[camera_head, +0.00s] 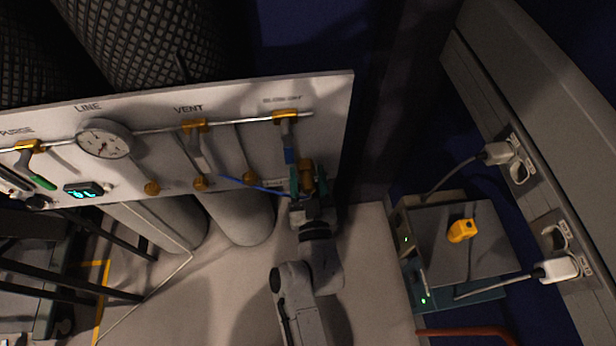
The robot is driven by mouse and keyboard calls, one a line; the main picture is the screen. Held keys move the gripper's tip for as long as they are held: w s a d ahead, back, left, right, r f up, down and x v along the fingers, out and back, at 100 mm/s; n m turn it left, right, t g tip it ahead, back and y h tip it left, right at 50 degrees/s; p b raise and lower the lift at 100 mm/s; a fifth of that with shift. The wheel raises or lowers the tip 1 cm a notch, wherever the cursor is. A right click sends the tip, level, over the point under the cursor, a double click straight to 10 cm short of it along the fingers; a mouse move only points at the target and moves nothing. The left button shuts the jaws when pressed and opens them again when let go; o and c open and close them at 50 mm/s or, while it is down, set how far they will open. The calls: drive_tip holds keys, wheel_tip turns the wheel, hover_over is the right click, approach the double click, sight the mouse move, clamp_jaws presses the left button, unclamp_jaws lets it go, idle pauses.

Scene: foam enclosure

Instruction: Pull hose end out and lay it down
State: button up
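A blue hose (262,188) runs from the lower edge of the white valve panel (330,120) to the right, towards my gripper (303,190). My gripper is at the panel's lower right, below the rightmost valve, at the hose's right end. The fingers are small and dark here, and they overlap a brass fitting (307,176). I cannot tell whether they are open or shut, or whether they touch the hose. The hose end itself is hidden at the gripper. A blue-handled valve (288,150) hangs just above.
Brass ports (200,184) line the panel's lower edge, and a gauge (104,139) sits at its left. Grey cylinders (240,220) stand below. At right are a grey box (465,240) with a yellow object (462,230) on it and wall plugs (556,269). Pale floor (215,300) is clear left of my arm.

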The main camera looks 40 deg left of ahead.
clamp_jaws()
drive_tip(key=o, duration=0.6)
unclamp_jaws()
drive_tip(key=shift+d, duration=0.1)
drive_tip(key=p+v, duration=0.1)
drive_tip(key=v, duration=0.9)
drive_tip(key=shift+s+d, duration=0.2)
drive_tip(key=shift+s, duration=0.05)
